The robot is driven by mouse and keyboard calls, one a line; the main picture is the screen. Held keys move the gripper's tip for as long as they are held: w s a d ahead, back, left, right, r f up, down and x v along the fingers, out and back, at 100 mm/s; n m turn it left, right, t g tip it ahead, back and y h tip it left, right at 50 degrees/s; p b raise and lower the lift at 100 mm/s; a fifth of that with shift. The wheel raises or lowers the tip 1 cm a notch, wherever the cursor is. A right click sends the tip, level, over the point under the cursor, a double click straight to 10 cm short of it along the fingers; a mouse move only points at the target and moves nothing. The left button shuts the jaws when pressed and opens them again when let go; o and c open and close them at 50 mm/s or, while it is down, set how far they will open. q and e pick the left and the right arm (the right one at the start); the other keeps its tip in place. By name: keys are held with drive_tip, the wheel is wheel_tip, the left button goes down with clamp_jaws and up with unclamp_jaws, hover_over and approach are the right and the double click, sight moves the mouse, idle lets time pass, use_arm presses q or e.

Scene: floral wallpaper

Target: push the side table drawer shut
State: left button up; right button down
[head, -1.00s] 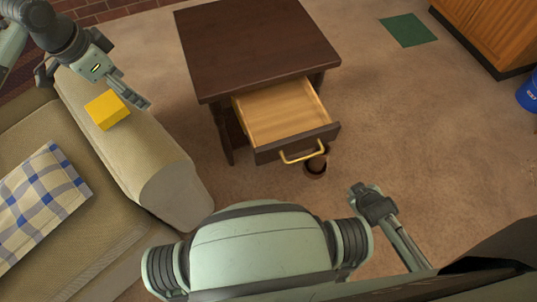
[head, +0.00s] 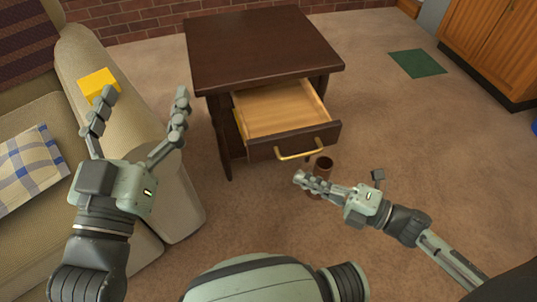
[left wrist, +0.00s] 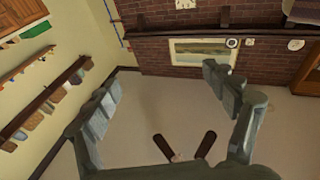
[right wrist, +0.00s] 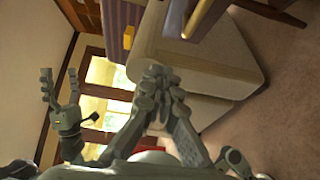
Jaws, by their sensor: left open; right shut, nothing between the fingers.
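The dark brown side table (head: 260,45) stands in the middle of the head view. Its drawer (head: 280,110) is pulled out, with a light wooden inside that looks empty. A brass handle (head: 300,152) is on the drawer's dark front. My right gripper (head: 300,178) is shut and empty, just below and in front of the handle, apart from the drawer front as far as I can tell. My left gripper (head: 143,98) is open and empty, left of the table, over the sofa arm. The right wrist view shows the right gripper's closed fingers (right wrist: 158,80).
A beige sofa (head: 165,190) with a yellow block (head: 97,84) on its arm and a checked cloth (head: 30,170) stands at left. A brown cup (head: 323,165) is on the floor below the drawer, partly behind my right gripper. A green mat (head: 417,64) lies on open floor at right.

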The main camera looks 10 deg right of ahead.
sight(254, 145)
drive_tip(key=x, duration=0.3)
drive_tip(key=w+d+x, duration=0.1)
drive_tip(key=x, duration=0.6)
drive_tip(key=shift+w+d, duration=0.25)
drive_tip(key=shift+w, duration=0.15)
use_arm(q)
drive_tip(key=shift+s+d+r+t+h, duration=0.15)
drive_tip(key=shift+s+r+t+h, duration=0.15)
drive_tip(key=shift+r, duration=0.35)
drive_tip(key=shift+s+d+r+t+h, duration=0.1)
drive_tip(key=shift+s+d+r+t, duration=0.1)
drive_tip(key=shift+r+t, duration=0.3)
use_arm(e)
drive_tip(key=shift+w, duration=0.4)
use_arm(q)
drive_tip(key=shift+r, duration=0.1)
